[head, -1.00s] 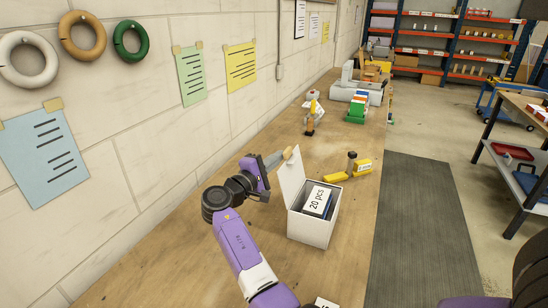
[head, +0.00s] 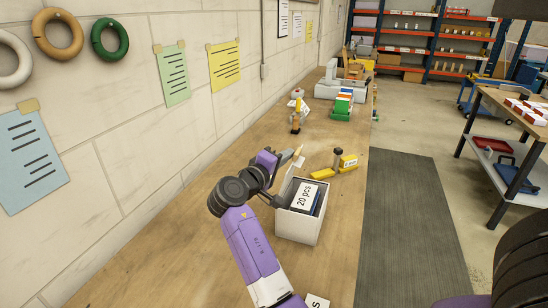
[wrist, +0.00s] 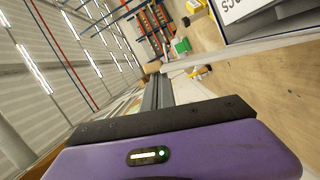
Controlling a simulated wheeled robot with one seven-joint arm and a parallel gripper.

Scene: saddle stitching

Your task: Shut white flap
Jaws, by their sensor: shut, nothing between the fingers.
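A white box (head: 299,229) stands on the wooden bench with its top open. In the wrist view the shut fingers (wrist: 157,92) point away, and the box's card (wrist: 238,8) is at the upper right.
A yellow tool with a black knob (head: 338,162) lies beyond the box. A small figure (head: 297,110) and a green holder (head: 342,106) stand farther along the bench. The wall runs along the left; the bench's right edge is near the box.

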